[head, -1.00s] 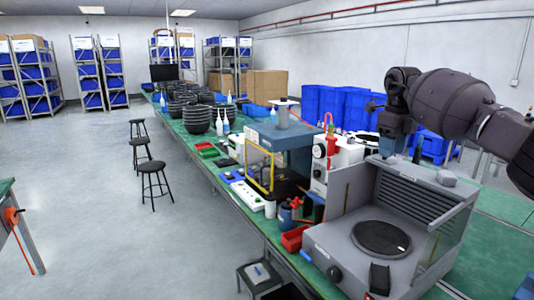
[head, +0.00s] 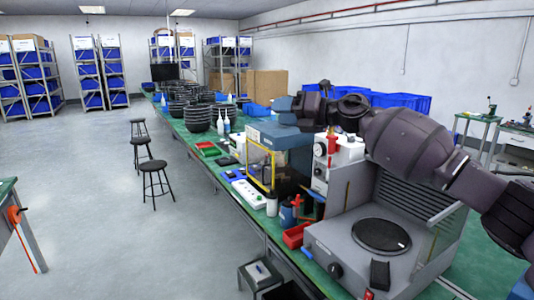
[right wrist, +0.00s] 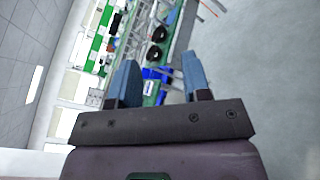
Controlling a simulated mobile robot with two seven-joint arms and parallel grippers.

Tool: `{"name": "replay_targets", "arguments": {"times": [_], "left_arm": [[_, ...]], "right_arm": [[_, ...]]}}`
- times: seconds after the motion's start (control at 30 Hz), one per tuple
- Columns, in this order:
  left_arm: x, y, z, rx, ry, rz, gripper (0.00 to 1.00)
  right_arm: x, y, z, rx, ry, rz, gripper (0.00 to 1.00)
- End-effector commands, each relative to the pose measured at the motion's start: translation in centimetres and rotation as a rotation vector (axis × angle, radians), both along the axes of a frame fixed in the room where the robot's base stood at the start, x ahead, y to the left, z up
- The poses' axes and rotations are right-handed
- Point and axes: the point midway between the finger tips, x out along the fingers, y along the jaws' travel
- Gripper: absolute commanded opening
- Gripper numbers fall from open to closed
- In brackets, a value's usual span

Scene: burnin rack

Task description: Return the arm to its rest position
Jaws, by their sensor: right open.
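My right arm (head: 415,145) comes in from the right edge of the head view and stretches left above the bench machines. Its gripper (head: 283,104) is at the far left end of the arm, over the blue-grey machine with the yellow frame. In the right wrist view the gripper (right wrist: 159,72) shows two blue fingers spread apart with nothing between them. It is open and empty. My left gripper is not in view.
Below the arm stands a grey hotplate-like unit (head: 335,238) with a round dark plate. The blue-grey machine (head: 290,140) and a white gauge unit (head: 345,152) stand on the green bench. Blue bins (head: 400,101) are behind. The floor at left is open, with stools (head: 155,167).

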Motion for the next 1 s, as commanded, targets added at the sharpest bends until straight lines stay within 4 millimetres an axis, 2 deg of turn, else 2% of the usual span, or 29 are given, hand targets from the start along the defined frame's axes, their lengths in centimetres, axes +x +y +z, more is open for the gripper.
{"name": "replay_targets", "arguments": {"times": [0.03, 0.17, 0.37, 0.67, 0.87, 1.0], "left_arm": [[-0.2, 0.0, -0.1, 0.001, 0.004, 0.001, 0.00], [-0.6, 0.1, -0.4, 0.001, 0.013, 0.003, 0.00], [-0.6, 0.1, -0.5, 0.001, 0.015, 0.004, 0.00], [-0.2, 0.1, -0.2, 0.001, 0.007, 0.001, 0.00], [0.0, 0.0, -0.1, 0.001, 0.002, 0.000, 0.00], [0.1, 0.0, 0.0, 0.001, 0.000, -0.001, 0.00]], "right_arm": [[-0.8, 0.8, -1.1, 0.114, 0.053, -0.003, 0.44], [-2.1, 1.2, -3.1, 0.383, 0.197, -0.046, 0.44], [-3.7, -0.4, -7.6, 0.718, 0.444, -0.147, 0.44], [-6.7, -5.0, -16.9, 1.101, 0.816, -0.340, 0.44], [-10.0, -8.5, -23.7, 1.299, 1.039, -0.479, 0.44], [-12.9, -11.0, -28.5, 1.422, 1.175, -0.574, 0.44]]}}
